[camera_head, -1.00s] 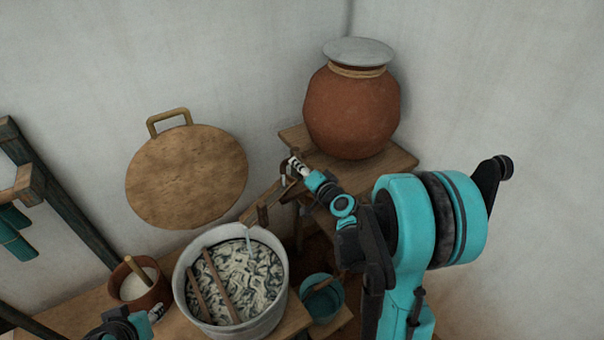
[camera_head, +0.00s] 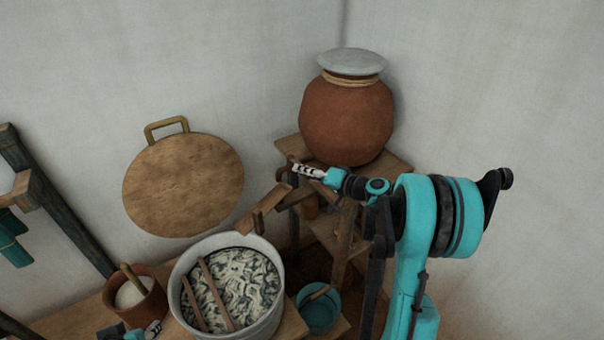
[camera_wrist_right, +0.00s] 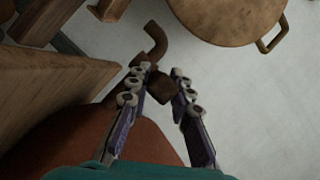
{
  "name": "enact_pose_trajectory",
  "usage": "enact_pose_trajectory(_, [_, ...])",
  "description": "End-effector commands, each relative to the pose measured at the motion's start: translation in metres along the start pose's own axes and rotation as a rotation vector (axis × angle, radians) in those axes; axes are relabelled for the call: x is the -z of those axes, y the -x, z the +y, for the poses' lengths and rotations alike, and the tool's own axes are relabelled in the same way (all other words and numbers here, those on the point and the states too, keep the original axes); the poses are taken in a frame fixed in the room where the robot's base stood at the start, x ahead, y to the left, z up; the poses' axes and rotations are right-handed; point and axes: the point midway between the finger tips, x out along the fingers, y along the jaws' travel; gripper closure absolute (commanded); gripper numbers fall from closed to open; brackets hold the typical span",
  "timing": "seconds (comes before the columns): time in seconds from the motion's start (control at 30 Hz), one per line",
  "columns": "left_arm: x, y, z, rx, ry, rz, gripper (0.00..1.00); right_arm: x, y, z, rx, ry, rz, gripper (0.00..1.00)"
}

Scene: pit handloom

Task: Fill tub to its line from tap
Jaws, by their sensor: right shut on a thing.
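The grey metal tub (camera_head: 178,290) holds pale, dark-streaked yarn under two wooden sticks. I cannot make out its line or the water level. A wooden trough (camera_head: 262,207) slopes down towards it, with no stream visible at its end. The clay pot (camera_head: 345,120) stands on a wooden stand behind. In the right wrist view, the brown tap (camera_wrist_right: 155,42) sticks out beside the pot. My right gripper (camera_head: 298,169) is at the pot's lower left, its fingers shut on the tap's handle (camera_wrist_right: 161,86). My left gripper (camera_head: 150,331) is at the bottom edge, partly cut off.
A teal bucket (camera_head: 319,310) stands right of the tub. A small brown pot (camera_head: 147,304) with a wooden handle in it stands left of the tub. A round wooden lid (camera_head: 183,185) leans on the wall. The pot's stand (camera_head: 398,165) is close to my right arm.

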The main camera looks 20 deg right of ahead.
Motion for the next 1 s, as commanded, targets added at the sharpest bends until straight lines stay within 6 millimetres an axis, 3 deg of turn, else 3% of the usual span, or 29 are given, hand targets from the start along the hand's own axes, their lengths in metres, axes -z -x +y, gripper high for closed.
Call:
enact_pose_trajectory(0.2, [0.0,0.0,0.0,0.0,0.0,0.0,0.6,-0.001,0.0,0.0,-0.002,0.001,-0.002,1.0])
enact_pose_trajectory(0.23, [0.0,0.0,0.0,0.0,0.0,0.0,0.6,-0.001,0.0,0.0,-0.002,0.001,-0.002,0.74])
enact_pose_trajectory(0.3, [0.0,0.0,0.0,0.0,0.0,0.0,0.6,-0.001,0.0,0.0,-0.002,0.001,-0.001,0.58])
enact_pose_trajectory(0.67, [0.0,0.0,0.0,0.0,0.0,0.0,0.6,0.0,0.004,0.0,-0.002,0.0,0.001,0.58])
enact_pose_trajectory(0.77, [0.0,0.0,0.0,0.0,0.0,0.0,0.6,0.0,0.016,0.0,-0.002,-0.001,0.002,0.58])
enact_pose_trajectory(1.0, [0.0,0.0,0.0,0.0,0.0,0.0,0.6,0.0,0.068,0.0,-0.003,-0.001,0.004,0.58])
